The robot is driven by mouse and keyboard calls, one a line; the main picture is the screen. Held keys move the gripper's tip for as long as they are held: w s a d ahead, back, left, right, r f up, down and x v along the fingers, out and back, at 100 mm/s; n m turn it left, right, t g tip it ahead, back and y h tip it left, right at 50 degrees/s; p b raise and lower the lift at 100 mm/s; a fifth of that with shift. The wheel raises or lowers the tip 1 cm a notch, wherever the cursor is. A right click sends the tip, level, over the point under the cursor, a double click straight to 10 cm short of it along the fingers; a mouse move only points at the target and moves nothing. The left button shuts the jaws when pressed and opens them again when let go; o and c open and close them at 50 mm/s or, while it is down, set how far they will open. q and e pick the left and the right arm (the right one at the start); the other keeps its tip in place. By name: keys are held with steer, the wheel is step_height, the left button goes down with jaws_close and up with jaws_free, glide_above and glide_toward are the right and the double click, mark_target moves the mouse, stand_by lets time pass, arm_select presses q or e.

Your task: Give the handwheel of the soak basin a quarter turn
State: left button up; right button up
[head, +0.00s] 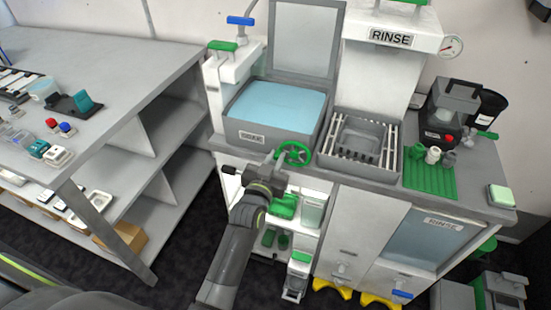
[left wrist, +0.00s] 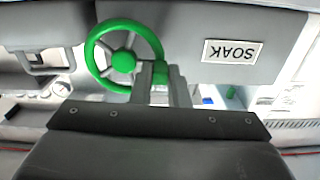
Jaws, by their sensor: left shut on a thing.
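The green handwheel (head: 295,154) is on the front of the soak basin (head: 285,135), at the right of its SOAK label. My left gripper (head: 276,160) is at the wheel's left side. In the left wrist view, which is upside down, the handwheel (left wrist: 123,62) shows its round rim, spokes and hub. The fingers of my left gripper (left wrist: 158,80) are shut on the rim, at the side nearest the SOAK label (left wrist: 231,51). They hide part of the rim. The basin holds blue liquid. My right gripper is not in view.
A rinse sink with a slatted rack (head: 362,140) stands right of the basin. A green mat (head: 431,178) with small fittings lies farther right. Open shelves with green items (head: 285,207) are below the wheel. A grey workbench (head: 130,85) stands at the left.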

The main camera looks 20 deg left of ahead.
arm_select(q)
jaws_close()
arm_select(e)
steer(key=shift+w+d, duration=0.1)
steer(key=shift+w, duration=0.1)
arm_select(q)
steer(key=shift+f+n, duration=0.15)
steer(key=shift+n, duration=0.25)
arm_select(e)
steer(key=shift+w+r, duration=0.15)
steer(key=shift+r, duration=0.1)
arm_select(q)
steer(key=o, duration=0.7)
jaws_free()
